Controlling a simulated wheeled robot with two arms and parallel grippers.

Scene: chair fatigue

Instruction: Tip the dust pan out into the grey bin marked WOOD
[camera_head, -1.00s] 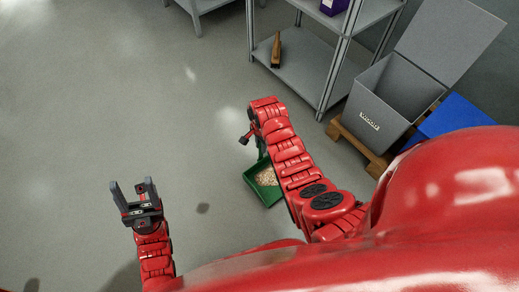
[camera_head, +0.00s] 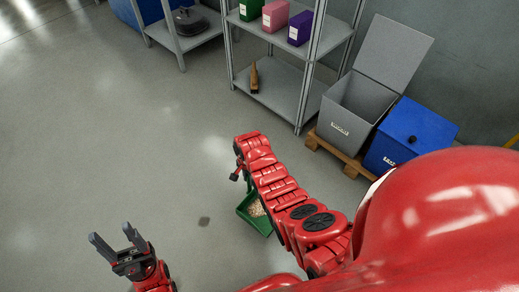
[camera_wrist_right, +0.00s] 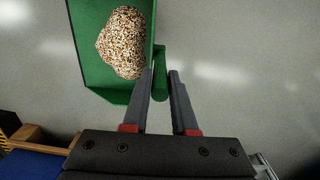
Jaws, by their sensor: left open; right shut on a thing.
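The green dust pan (camera_head: 246,208) shows beyond my right arm in the head view, partly hidden by it. In the right wrist view the dust pan (camera_wrist_right: 97,75) holds a heap of tan wood chips (camera_wrist_right: 122,43). My right gripper (camera_wrist_right: 161,84) is shut on the pan's green handle (camera_wrist_right: 160,76). My left gripper (camera_head: 115,243) is open and empty at the lower left. The grey bin marked WOOD (camera_head: 345,118) stands on a wooden pallet at the right, its lid raised. Its marking is small and blurred now.
A blue bin (camera_head: 405,135) with a closed lid stands right of the grey bin on the pallet (camera_head: 345,160). A metal shelf (camera_head: 285,85) left of the bins holds a brush (camera_head: 254,75) and several coloured boxes.

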